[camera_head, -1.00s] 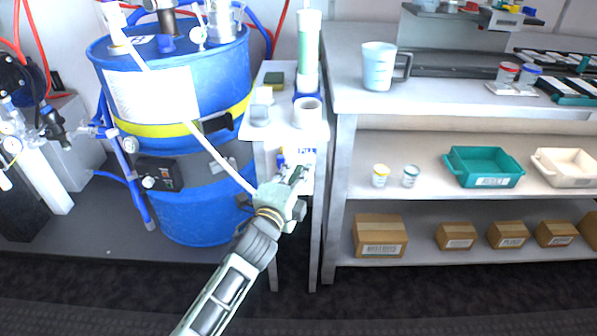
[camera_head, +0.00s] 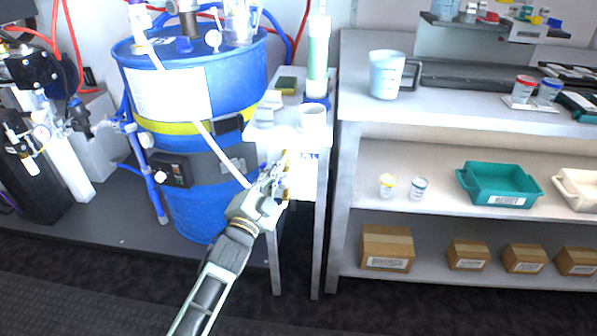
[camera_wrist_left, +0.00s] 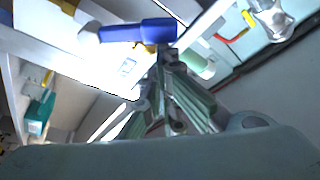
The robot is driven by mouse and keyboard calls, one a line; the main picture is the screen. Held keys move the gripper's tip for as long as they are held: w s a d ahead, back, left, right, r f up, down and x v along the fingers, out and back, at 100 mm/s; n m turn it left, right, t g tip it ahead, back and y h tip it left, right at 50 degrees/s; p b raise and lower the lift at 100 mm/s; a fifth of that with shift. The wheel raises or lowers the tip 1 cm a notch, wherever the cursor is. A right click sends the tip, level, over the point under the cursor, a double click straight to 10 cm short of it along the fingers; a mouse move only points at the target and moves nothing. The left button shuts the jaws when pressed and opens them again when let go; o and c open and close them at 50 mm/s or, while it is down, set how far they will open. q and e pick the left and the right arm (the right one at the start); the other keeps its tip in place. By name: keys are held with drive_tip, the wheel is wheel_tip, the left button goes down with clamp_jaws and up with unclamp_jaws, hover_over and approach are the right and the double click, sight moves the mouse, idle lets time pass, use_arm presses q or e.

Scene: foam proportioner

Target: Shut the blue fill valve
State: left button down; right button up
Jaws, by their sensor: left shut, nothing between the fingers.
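The fill valve's blue handle (camera_wrist_left: 138,31) lies sideways across the top of the left wrist view, with a little yellow below it. My left gripper (camera_wrist_left: 168,60) is shut and empty, its fingertips just under the right end of the handle. I cannot tell whether they touch. In the head view my left gripper (camera_head: 276,178) is at the front of the narrow stand, below its top. It largely hides the valve there. A white label (camera_head: 308,156) with blue print sits beside the fingertips. My right gripper is not in view.
A large blue drum (camera_head: 190,210) stands left of the gripper. The narrow stand (camera_head: 319,215) carries a tall green-white cylinder (camera_head: 318,55) and small containers. A shelf bench (camera_head: 345,230) with a jug (camera_head: 386,75), a teal tray (camera_head: 498,184) and boxes stands to the right.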

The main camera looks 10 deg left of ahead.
sight(259, 167)
use_arm(q)
drive_tip(key=a+f+n+y, duration=0.1)
drive_tip(key=n, duration=0.2)
drive_tip(key=a+f+n+t+y, duration=0.1)
drive_tip(key=a+n, duration=0.1)
drive_tip(key=n, duration=0.2)
drive_tip(key=a+f+n+y+b, duration=0.1)
drive_tip(key=n, duration=0.2)
drive_tip(key=shift+a+t+y, duration=0.35)
drive_tip(key=shift+t+y, duration=0.05)
drive_tip(key=shift+a+f+n+y, duration=0.2)
drive_tip(key=shift+n+y, duration=0.2)
drive_tip(key=shift+n, duration=0.4)
drive_tip(key=shift+a+f+n, duration=0.15)
drive_tip(key=shift+n, duration=0.45)
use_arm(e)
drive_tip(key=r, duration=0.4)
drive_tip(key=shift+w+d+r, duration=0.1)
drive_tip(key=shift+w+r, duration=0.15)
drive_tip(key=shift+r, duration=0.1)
use_arm(q)
drive_tip(key=shift+y, duration=0.4)
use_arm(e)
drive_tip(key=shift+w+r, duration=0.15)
